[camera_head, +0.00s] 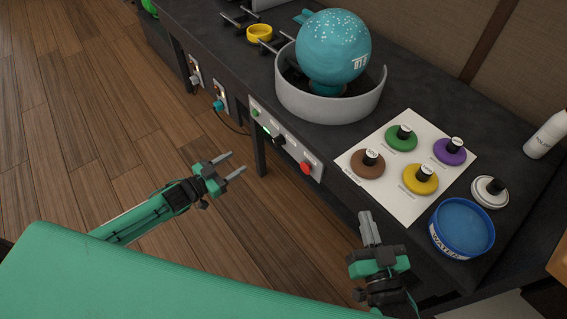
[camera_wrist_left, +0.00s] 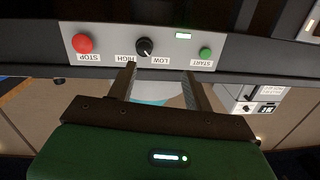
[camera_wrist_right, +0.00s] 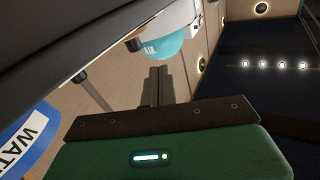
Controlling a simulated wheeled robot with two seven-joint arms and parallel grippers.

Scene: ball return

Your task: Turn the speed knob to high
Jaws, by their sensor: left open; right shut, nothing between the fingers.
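The black speed knob (camera_head: 279,141) sits on the front control panel between the green START button (camera_wrist_left: 205,53) and the red STOP button (camera_head: 305,168). In the left wrist view the knob (camera_wrist_left: 145,46) appears upside down with its HIGH and LOW labels; its white mark appears to point toward LOW. My left gripper (camera_head: 237,162) is open and empty, in front of the panel and apart from the knob; in its wrist view the fingers (camera_wrist_left: 158,74) point at the panel. My right gripper (camera_head: 368,226) is shut and empty, beside the counter's front edge.
A teal ball (camera_head: 334,48) rests on a stand inside a grey curved wall (camera_head: 330,107) on the counter. A white sheet (camera_head: 385,188) holds several coloured discs. A blue water tub (camera_head: 462,229) stands at the near right. Other switches (camera_head: 219,104) lie left along the front.

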